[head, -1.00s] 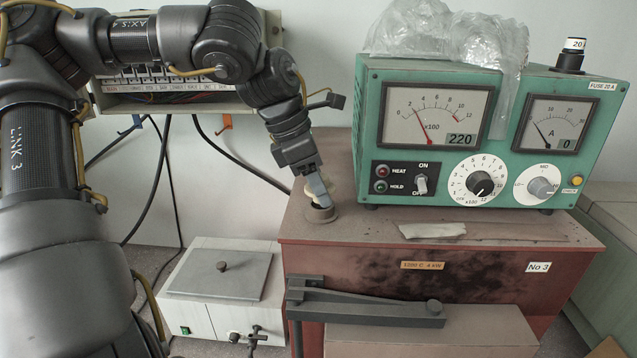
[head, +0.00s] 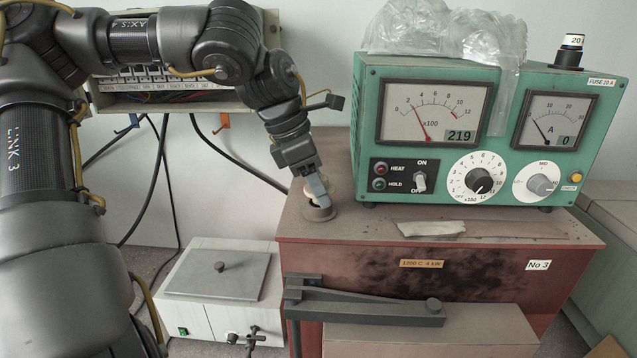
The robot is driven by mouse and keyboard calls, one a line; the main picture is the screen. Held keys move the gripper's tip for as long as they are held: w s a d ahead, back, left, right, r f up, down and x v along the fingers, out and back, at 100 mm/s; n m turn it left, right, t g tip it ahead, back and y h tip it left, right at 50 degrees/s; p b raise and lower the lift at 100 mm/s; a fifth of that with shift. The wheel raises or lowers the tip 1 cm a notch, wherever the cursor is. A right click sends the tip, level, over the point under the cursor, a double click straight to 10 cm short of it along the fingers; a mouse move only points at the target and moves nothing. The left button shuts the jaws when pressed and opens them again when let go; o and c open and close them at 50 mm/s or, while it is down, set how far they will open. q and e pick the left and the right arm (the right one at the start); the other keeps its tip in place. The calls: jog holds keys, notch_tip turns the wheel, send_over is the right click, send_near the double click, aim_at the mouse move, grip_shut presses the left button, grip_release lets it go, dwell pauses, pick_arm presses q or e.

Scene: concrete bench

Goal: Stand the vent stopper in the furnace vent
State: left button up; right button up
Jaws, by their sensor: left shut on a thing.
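My left gripper (head: 321,200) reaches down from the upper left to the left end of the furnace top. It is shut on the vent stopper, a small pale piece (head: 311,190) that shows only partly beside the grey fingers. The furnace vent (head: 320,214) is a low round grey-brown collar on the reddish-brown furnace (head: 420,250). The fingertips are right at the collar. The fingers hide the stopper's lower part and the vent's mouth, so I cannot tell how far in it is or whether it is upright. My right gripper is out of view.
A green control box (head: 470,130) with dials stands on the furnace just right of the vent, plastic wrap on top. A pale scrap (head: 431,229) lies in front of it. A white box (head: 218,285) stands lower left. A cable panel (head: 170,100) hangs behind my arm.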

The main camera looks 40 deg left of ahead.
pick_arm(q)
jog(key=shift+f+b, duration=0.8)
jog(key=shift+f, duration=0.2)
dwell(0.3)
jog(key=o, duration=1)
jog(key=b+v, duration=0.2)
jog(key=v, duration=0.8)
jog(key=shift+s+a+r, duration=0.1)
jog(key=shift+r, duration=0.3)
